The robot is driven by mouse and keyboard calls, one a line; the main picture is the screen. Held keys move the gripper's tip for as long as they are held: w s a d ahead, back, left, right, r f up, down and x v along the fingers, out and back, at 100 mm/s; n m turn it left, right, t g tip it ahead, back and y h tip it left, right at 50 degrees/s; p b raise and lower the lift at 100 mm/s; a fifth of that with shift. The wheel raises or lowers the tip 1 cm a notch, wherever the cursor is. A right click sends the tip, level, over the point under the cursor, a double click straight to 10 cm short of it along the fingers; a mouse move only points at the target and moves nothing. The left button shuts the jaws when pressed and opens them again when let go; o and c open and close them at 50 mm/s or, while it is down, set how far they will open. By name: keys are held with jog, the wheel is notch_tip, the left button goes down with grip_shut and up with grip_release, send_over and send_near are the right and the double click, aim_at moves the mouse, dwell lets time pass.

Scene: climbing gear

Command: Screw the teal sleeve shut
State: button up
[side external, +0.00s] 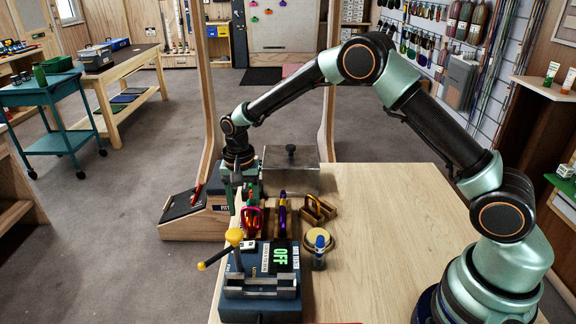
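My gripper (243,182) hangs down at the far left end of the wooden table, at the end of my arm. Its fingers are small in this view and blend with green parts around them, so I cannot tell whether they hold something. In front of it stand several coloured carabiners: a pink and red group (252,217), an orange one (280,222) and a purple one (282,203). I cannot make out the teal sleeve with certainty. It may be hidden behind or among the green parts at my gripper.
A tester (282,258) reading OFF, with a yellow-knobbed lever (234,237), stands at the front. A metal box (291,170) with a black knob stands behind. The table's right (390,220) is clear.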

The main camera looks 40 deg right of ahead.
aim_at(250, 202)
jog(key=shift+r, duration=1.45)
jog(key=shift+d, duration=0.1)
jog(key=shift+s+d, duration=0.45)
jog(key=shift+s, duration=0.1)
jog(key=shift+f, duration=0.1)
jog(key=shift+f, duration=1.35)
jog(key=shift+w+a, duration=0.5)
jog(key=shift+a, duration=0.1)
